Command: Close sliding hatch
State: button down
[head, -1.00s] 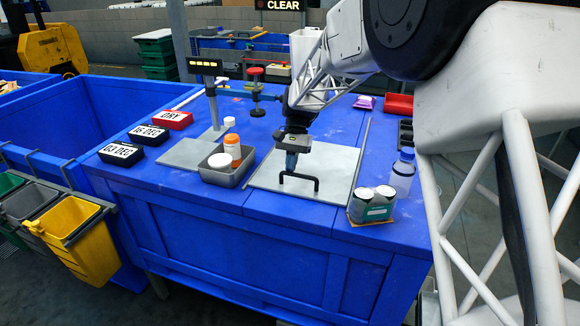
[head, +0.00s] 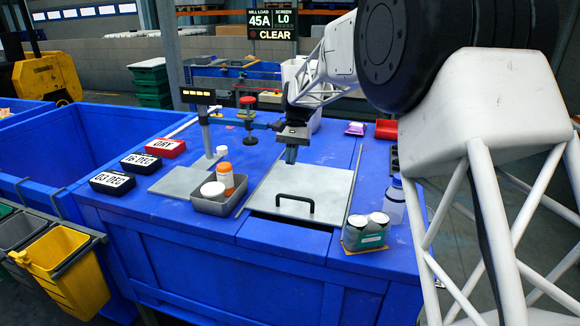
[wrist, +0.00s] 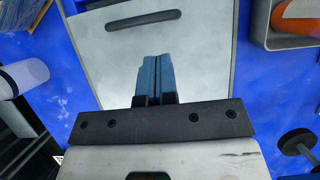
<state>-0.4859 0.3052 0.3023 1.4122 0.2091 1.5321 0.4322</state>
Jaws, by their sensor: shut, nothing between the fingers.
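The sliding hatch is a flat grey metal plate (head: 325,185) set in the blue table, with a black bar handle (head: 295,202) near its front edge. A thin dark strip shows along that front edge; I cannot tell how wide any opening is. My gripper (head: 291,158) is shut and empty above the rear part of the plate, apart from the handle. In the wrist view, the blue fingertips (wrist: 151,62) are together over the plate (wrist: 200,60), and the handle (wrist: 143,20) lies beyond them.
A grey tray (head: 222,208) with an orange bottle (head: 225,178) and a white-lidded jar stands left of the hatch. A red-knobbed stand (head: 248,120) is behind. A sign reads CLEAR.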

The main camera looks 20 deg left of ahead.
jog(key=shift+r, duration=0.1)
jog(key=w+d, duration=0.4)
jog(key=w, duration=0.1)
jog(key=shift+w+f, duration=0.25)
jog(key=shift+w, duration=0.15)
jog(key=shift+d, duration=0.1)
jog(key=shift+f, duration=0.1)
send_near(301, 205)
notch_tip(301, 205, down, 4)
jog(key=shift+r, duration=0.15)
jog(key=shift+s+r, duration=0.3)
jog(key=shift+s, duration=0.7)
jog(key=shift+s+r, duration=0.15)
jog(key=shift+s, duration=0.8)
jog(key=shift+s, duration=0.15)
